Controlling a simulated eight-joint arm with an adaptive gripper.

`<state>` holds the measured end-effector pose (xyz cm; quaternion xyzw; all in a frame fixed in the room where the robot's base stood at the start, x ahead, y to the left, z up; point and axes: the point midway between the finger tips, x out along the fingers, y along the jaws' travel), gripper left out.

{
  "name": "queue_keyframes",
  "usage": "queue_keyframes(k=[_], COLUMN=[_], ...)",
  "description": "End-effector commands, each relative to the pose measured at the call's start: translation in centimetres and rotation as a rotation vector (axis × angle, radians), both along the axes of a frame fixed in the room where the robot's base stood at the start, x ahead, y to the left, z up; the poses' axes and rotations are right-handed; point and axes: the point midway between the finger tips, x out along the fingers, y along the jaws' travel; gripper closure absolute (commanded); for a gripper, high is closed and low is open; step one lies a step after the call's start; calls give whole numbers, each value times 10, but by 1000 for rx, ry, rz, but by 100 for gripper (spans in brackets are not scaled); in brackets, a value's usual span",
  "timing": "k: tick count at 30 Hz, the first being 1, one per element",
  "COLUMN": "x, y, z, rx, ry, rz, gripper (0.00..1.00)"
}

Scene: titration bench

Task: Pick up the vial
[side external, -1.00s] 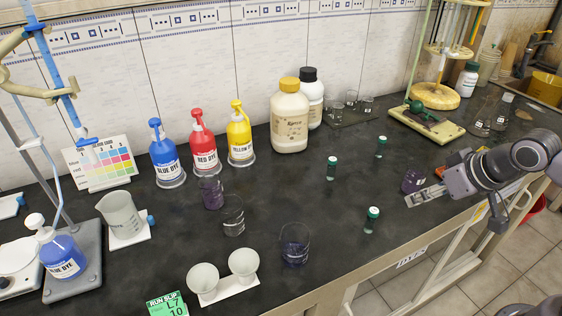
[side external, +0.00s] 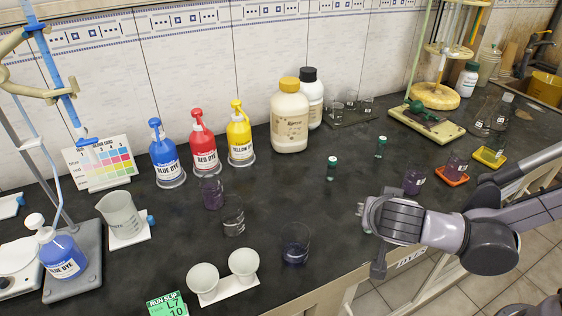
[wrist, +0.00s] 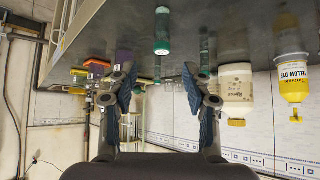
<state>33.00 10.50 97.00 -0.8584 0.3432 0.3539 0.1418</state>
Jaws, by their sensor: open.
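Green-capped vials stand upright on the dark bench. In the side view one vial (side external: 331,169) is near the middle and another (side external: 380,147) is farther back. The wrist view is upside down; the nearest vial (wrist: 162,30) hangs from the bench surface, roughly centred between the fingers sideways but beyond the tips. Two more vials show smaller behind it. My gripper (wrist: 158,84) is open, with nothing between its fingers.
A beaker of dark liquid (side external: 295,243) stands left of my gripper. A purple beaker (side external: 413,180) stands behind my arm, near orange (side external: 453,174) and yellow (side external: 489,157) trays. Dye bottles and a large cream jar (side external: 289,117) line the wall. The bench's front edge runs under my arm.

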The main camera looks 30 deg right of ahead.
Motion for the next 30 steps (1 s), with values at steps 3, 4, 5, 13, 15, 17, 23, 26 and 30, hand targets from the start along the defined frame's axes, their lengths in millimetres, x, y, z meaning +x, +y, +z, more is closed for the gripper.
queue_keyframes(k=[3,4,5,13,15,17,23,26,30], x=[9,11,13,23,24,25,33,38,44], y=[-9,-11,-13,-22,-23,-23,-28,-31,-38], z=[-12,-15,-18,-32,-34,-37,-55,-64,-73], rx=[1,1,1,2,2,2,2,2,2], ry=[0,1,1,2,2,3,3,2,3], rz=[-4,-4,-4,0,0,1,-1,-1,-1], gripper=[50,50,50,50,50,50,50,50,50])
